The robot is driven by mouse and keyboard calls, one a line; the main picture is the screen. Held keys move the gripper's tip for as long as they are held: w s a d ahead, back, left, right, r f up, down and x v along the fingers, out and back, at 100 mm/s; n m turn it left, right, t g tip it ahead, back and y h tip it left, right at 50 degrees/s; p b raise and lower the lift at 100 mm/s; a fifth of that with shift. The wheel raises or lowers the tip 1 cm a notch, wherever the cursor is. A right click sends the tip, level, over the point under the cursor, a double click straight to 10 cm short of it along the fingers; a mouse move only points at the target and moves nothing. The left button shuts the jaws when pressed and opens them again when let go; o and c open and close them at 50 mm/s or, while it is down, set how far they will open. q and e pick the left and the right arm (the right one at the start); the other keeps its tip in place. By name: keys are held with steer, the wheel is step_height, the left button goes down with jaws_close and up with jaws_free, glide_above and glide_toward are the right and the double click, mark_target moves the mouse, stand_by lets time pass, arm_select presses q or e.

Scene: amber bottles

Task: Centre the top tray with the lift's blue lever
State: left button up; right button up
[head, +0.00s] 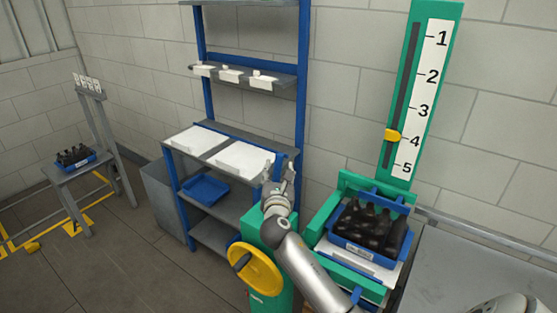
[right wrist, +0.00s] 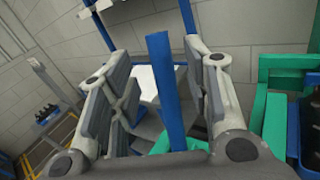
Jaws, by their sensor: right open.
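The top tray (head: 352,252) is blue, holds several dark bottles and sits on the green lift (head: 325,212) over a white surface. Blue bars stand at its back and front. My right gripper (head: 279,180) is at the lift's left, above the green post with the yellow handwheel. In the right wrist view, the open gripper (right wrist: 160,105) has a blue upright lever (right wrist: 162,85) between its fingers, with a gap visible on both sides. My left gripper is not in view.
A yellow handwheel (head: 254,269) is on the green post. A scale (head: 423,90) has its yellow pointer (head: 393,136) near 4. A blue-framed rack (head: 300,95) stands behind the gripper. A grey table (head: 475,265) is at right, a small stand with another tray (head: 76,166) at far left.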

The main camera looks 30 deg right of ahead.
mark_target(278, 165)
steer(key=shift+p+x, duration=0.35)
steer(key=shift+x, duration=2.5)
jaws_close()
